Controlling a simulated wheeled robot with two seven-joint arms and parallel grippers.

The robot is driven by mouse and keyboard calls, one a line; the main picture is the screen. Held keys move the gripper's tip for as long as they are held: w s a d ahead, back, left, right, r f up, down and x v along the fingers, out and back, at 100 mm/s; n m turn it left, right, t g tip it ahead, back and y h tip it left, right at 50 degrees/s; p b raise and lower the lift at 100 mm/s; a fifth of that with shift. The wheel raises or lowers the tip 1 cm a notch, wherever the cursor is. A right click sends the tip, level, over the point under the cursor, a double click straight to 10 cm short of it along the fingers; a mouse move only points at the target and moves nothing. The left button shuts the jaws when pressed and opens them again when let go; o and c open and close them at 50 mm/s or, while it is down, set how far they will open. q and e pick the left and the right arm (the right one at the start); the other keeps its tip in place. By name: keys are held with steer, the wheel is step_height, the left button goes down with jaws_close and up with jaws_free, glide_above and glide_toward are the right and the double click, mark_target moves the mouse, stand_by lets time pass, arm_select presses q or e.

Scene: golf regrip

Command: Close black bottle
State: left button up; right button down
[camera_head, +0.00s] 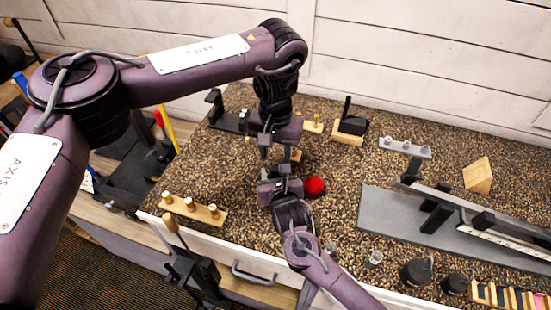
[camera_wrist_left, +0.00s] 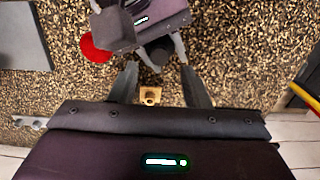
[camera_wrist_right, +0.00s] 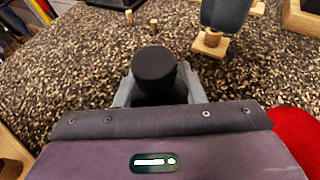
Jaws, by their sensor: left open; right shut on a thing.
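A black cylinder that looks like the black bottle (camera_wrist_right: 154,68) stands between the fingers of my right gripper (camera_wrist_right: 158,92) in the right wrist view. Its dark round top faces the camera; I cannot tell whether a cap is on it. My right gripper (camera_head: 279,176) is shut on it, low over the counter. In the left wrist view the bottle (camera_wrist_left: 157,52) is partly hidden by the right gripper. My left gripper (camera_head: 277,150) is open and empty just behind the right one; its fingers (camera_wrist_left: 160,88) also show apart in the left wrist view.
A small wooden piece (camera_wrist_left: 150,95) lies below the left fingers. A red round object (camera_head: 315,186) is right of the right gripper. A wooden peg rack (camera_head: 194,208) is at left. Two black containers (camera_head: 416,271) (camera_head: 455,284) stand at front right, near a grey mat (camera_head: 385,221).

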arm_select(q)
steer(key=shift+r, duration=0.3)
steer(key=shift+o, duration=0.4)
steer(key=o, duration=0.5)
step_height(320, 180, up, 12)
arm_select(e)
steer(key=c, duration=0.9)
jaws_free()
steer(key=shift+o, duration=0.2)
